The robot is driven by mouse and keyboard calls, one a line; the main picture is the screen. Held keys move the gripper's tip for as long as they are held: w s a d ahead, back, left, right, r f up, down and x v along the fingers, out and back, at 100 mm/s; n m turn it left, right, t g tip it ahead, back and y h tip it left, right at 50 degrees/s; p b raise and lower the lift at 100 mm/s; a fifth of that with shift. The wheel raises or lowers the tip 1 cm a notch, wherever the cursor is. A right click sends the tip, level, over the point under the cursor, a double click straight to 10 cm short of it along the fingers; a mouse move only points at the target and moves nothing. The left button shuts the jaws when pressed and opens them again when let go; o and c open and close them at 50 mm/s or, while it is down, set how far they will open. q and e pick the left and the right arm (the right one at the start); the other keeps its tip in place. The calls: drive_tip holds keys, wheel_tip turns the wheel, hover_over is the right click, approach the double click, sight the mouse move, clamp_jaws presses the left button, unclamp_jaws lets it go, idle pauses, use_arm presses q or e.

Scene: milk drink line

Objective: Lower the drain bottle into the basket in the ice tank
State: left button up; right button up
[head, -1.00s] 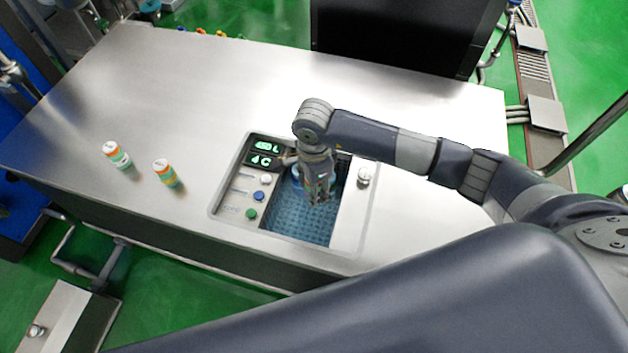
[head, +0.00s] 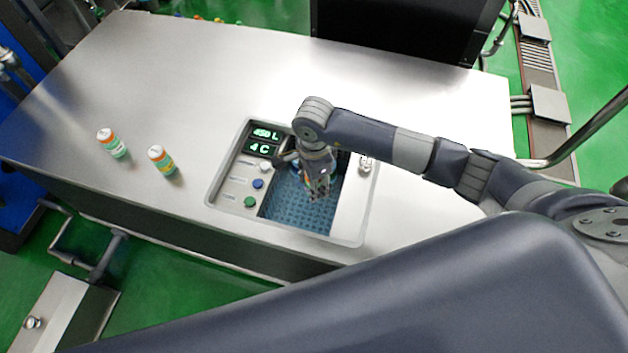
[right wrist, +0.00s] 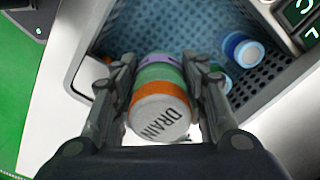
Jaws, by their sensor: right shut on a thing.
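The drain bottle (right wrist: 160,98) has a white end marked DRAIN and orange, green and purple bands. My right gripper (head: 318,192) reaches down into the opening of the ice tank (head: 228,190). In the right wrist view the right gripper (right wrist: 160,62) is shut on the bottle, one finger on each side. The blue perforated basket (head: 292,214) lies beneath; its wall also shows in the right wrist view (right wrist: 262,85). Whether the bottle touches the basket floor I cannot tell. In the head view the gripper mostly hides the bottle. My left gripper is not in view.
A control panel (head: 250,178) borders the opening.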

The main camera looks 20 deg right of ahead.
drive_tip(key=shift+f+b, duration=1.45)
drive_tip(key=shift+f, duration=0.1)
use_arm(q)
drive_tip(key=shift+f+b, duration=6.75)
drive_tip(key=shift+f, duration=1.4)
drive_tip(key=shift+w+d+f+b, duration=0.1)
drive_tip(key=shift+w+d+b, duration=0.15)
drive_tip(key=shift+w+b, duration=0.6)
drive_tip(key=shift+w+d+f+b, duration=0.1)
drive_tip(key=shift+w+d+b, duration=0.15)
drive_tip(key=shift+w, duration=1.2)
use_arm(e)
drive_tip(key=shift+f, duration=8.8)
drive_tip(key=shift+f, duration=0.1)
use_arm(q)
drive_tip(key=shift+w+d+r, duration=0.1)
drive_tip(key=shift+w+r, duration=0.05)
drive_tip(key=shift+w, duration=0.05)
use_arm(e)
drive_tip(key=shift+f, duration=0.15)
